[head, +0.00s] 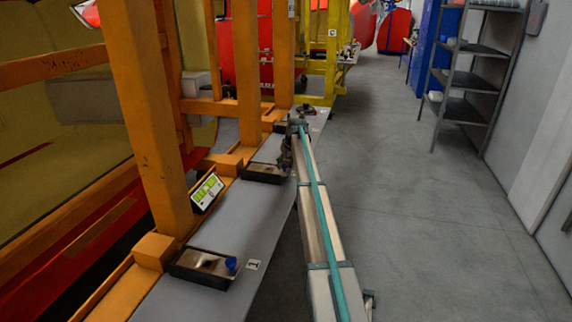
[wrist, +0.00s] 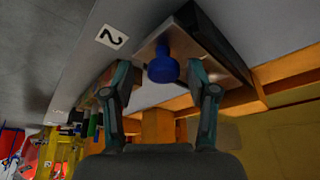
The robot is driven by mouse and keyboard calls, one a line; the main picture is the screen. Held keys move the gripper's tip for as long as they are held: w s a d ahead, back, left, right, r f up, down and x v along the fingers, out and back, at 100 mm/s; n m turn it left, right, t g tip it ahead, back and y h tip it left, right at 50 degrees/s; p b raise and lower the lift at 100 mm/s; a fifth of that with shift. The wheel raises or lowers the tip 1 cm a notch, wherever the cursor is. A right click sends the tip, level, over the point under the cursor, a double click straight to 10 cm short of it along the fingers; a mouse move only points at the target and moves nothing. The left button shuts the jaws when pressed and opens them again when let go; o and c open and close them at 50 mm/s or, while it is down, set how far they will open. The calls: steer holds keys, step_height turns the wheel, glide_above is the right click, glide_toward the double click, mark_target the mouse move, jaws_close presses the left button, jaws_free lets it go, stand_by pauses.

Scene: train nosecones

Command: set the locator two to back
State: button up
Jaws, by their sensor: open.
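Locator two is a dark block with a metal top plate (wrist: 205,50) on the grey ledge, beside the label "2" (wrist: 111,37). Its blue knob (wrist: 163,65) shows in the wrist view. In the head view the locator (head: 264,173) lies just left of my arm's end, which covers its right side; I cannot clearly make out the knob there. My gripper (wrist: 158,78) is open, with one finger on each side of the knob. Nothing is clamped; I cannot tell whether a finger touches the knob.
Locator one (head: 203,266), with a blue knob and label "1", sits nearer on the grey ledge (head: 222,222). A small green-and-white screen (head: 206,191) stands between. Orange posts (head: 150,110) rise along the left. The grey floor (head: 430,220) at right is clear up to a shelf rack (head: 468,75).

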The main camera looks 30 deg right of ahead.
steer(key=v, duration=1.2)
steer(key=shift+s, duration=0.1)
steer(key=s+d+f+m+g, duration=0.1)
steer(key=s+d+f, duration=0.1)
steer(key=s+f, duration=0.6)
steer(key=s+d+f+m+g, duration=0.1)
steer(key=s+d+f, duration=0.15)
steer(key=f, duration=0.95)
steer(key=s+a+f+g, duration=0.1)
steer(key=s+a+f, duration=0.8)
steer(key=f, duration=0.3)
steer(key=s+a+f+g, duration=0.2)
steer(key=s+a+f, duration=0.7)
steer(key=f, duration=0.3)
steer(key=s+a+f+g, duration=0.1)
steer(key=s+a+f, duration=0.6)
steer(key=s+a, duration=0.3)
steer(key=s+a+f+g, duration=0.1)
steer(key=s+a, duration=0.3)
steer(key=s, duration=0.8)
steer(key=s+a+f+n+g, duration=0.1)
steer(key=s+a, duration=0.3)
steer(key=s, duration=0.8)
steer(key=s+a+f+g, duration=0.3)
steer(key=s+a, duration=0.1)
steer(key=s, duration=0.9)
